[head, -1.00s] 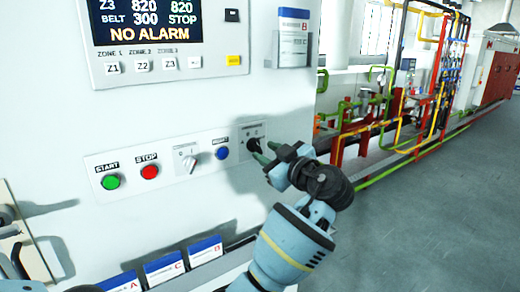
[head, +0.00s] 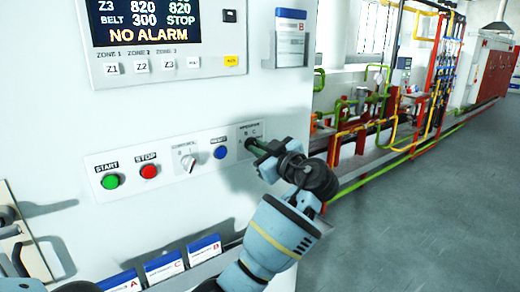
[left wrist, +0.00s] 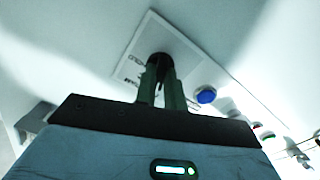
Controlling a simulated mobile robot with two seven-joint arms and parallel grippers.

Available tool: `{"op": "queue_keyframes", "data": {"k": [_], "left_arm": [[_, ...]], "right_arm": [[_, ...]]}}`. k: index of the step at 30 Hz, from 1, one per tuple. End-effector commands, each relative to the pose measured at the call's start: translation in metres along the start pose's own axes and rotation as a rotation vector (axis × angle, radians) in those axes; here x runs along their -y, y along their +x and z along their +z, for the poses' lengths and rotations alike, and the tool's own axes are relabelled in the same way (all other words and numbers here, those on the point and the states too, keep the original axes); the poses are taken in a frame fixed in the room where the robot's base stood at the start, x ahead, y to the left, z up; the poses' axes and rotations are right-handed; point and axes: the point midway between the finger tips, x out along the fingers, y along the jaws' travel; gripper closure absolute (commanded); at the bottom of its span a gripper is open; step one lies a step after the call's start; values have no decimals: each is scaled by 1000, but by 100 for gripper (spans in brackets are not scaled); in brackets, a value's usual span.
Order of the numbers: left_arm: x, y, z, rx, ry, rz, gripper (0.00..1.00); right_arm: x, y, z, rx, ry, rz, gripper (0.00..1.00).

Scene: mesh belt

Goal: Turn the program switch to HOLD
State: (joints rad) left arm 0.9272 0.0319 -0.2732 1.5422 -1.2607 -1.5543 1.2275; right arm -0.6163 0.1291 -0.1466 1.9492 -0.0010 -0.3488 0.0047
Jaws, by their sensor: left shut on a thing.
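The program switch is a dark round knob (left wrist: 158,57) on a light square label plate (head: 247,129), at the right end of the button row. Letters are printed above the knob, too small to read surely. My left gripper (head: 254,147) comes to the knob from the lower right. In the left wrist view its two green fingers (left wrist: 160,75) are shut on the knob, one on each side. The fingers hide most of the knob and its pointer, so I cannot tell its setting. My right gripper is not in view.
Left of the switch are a blue button (head: 220,152), a control selector (head: 188,162), a red stop button (head: 149,171) and a green start button (head: 110,181). A display (head: 145,20) reads NO ALARM. Booklets (head: 204,250) stand in a rack below. Open floor lies right.

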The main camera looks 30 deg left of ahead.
Motion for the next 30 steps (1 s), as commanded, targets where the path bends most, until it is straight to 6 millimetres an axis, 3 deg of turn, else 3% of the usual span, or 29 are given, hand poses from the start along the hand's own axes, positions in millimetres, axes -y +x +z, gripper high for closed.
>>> {"op": "queue_keyframes", "data": {"k": [11, 30], "left_arm": [[0, 0, 1, 3, 105, -2, 100], [-1, -1, 0, 2, 675, 0, 100]], "right_arm": [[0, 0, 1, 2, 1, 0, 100], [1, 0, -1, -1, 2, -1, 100]]}}
